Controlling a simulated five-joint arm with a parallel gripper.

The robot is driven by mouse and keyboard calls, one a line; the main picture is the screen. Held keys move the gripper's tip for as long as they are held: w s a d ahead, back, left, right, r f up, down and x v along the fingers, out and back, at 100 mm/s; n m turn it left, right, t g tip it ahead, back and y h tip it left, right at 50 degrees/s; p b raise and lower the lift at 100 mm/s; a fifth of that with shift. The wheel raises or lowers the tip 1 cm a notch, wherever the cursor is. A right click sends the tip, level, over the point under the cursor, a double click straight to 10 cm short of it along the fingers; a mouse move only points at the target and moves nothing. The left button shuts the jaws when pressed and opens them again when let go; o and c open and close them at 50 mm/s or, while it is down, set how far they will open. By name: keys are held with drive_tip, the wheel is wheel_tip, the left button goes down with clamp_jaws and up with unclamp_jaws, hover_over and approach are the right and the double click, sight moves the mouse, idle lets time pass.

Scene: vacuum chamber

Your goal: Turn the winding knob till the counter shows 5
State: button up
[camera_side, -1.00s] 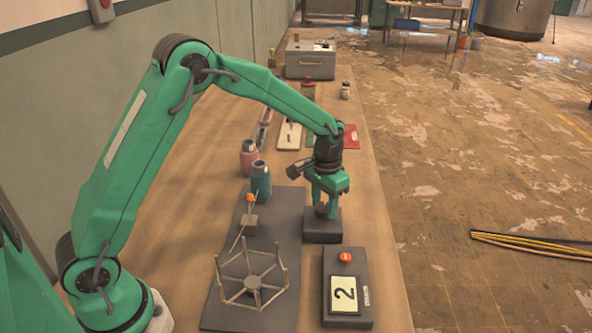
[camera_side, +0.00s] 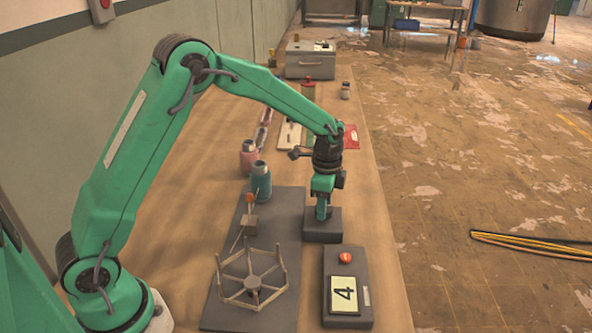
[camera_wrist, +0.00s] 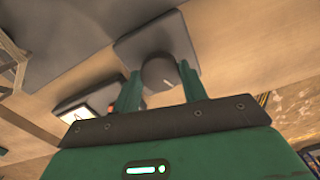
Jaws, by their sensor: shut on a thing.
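The winding knob (camera_wrist: 158,72) is a dark grey round knob with a light mark, on a dark square base (camera_side: 322,226). My gripper (camera_wrist: 159,82) points down over it, with one green finger on each side of the knob, shut on it. In the side view my gripper (camera_side: 322,212) hides most of the knob. The counter (camera_side: 344,294) is a cream panel on a dark box in front of the base and shows 4. A red button (camera_side: 345,257) sits on the same box.
A spoked winding frame (camera_side: 253,281) stands on a dark plate left of the counter. A teal bottle (camera_side: 261,184) and a pink bottle (camera_side: 249,160) stand behind it. A grey box (camera_side: 310,61) is at the far end of the table.

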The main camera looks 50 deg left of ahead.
drive_tip(key=m, duration=0.4)
drive_tip(key=shift+m, duration=2.3)
drive_tip(key=o, duration=1)
drive_tip(key=shift+c, duration=0.2)
drive_tip(key=shift+r, duration=3.95)
